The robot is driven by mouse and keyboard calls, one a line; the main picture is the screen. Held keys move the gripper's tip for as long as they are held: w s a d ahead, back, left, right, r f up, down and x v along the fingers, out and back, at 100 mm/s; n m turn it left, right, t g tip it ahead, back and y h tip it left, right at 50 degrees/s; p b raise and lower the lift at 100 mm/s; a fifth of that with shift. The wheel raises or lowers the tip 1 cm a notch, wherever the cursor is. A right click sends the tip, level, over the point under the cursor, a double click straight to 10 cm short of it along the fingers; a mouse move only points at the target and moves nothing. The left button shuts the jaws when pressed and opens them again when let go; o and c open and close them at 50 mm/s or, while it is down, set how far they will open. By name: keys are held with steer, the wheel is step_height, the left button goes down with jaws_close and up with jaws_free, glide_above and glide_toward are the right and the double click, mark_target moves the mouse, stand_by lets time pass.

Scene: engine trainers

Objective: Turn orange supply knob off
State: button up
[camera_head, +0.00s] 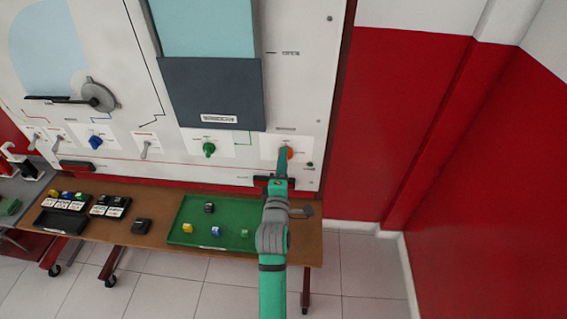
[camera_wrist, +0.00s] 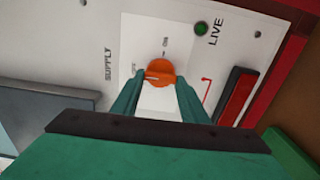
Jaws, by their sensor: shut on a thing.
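The orange supply knob (camera_wrist: 160,72) is on a white plate on the panel, with a "SUPPLY" label to its left in the wrist view. In the head view the knob (camera_head: 285,152) shows at the panel's lower right, partly hidden by my arm. My gripper (camera_wrist: 157,88) has its two green fingers on either side of the knob, shut on it. In the head view my gripper (camera_head: 282,163) reaches up to the knob. A pale mark shows across the knob's face. A green round lamp (camera_wrist: 201,28) labelled "LIVE" is beside the plate.
A green knob (camera_head: 209,149), a blue knob (camera_head: 95,142) and several toggle switches are left on the panel. Below, a wooden bench (camera_head: 160,246) holds a green tray (camera_head: 188,236) with small blocks. A red and white wall (camera_head: 480,180) stands at right.

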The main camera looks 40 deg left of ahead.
steer(key=o, duration=1.1)
steer(key=shift+s, duration=0.1)
steer(key=v, duration=1)
steer(key=shift+s+d, duration=0.2)
steer(key=shift+s, duration=0.1)
steer(key=s+d+f+m+h, duration=0.2)
steer(key=s+d+f+m, duration=0.35)
steer(key=d, duration=0.35)
steer(key=s+d+f+m+h, duration=0.35)
steer(key=d+f+m, duration=0.2)
steer(key=d, duration=0.35)
steer(key=s+d+m+h, duration=0.1)
steer(key=s+d+m, duration=0.3)
steer(key=s, duration=0.2)
steer(key=s+d+m+h, duration=0.1)
steer(key=s+d+m, duration=0.4)
steer(key=s, duration=0.1)
steer(key=s+d+m+h, duration=0.2)
steer(key=s+d+m, duration=0.2)
steer(key=s, duration=0.2)
steer(key=shift+s+d, duration=0.25)
steer(key=shift+d, duration=0.1)
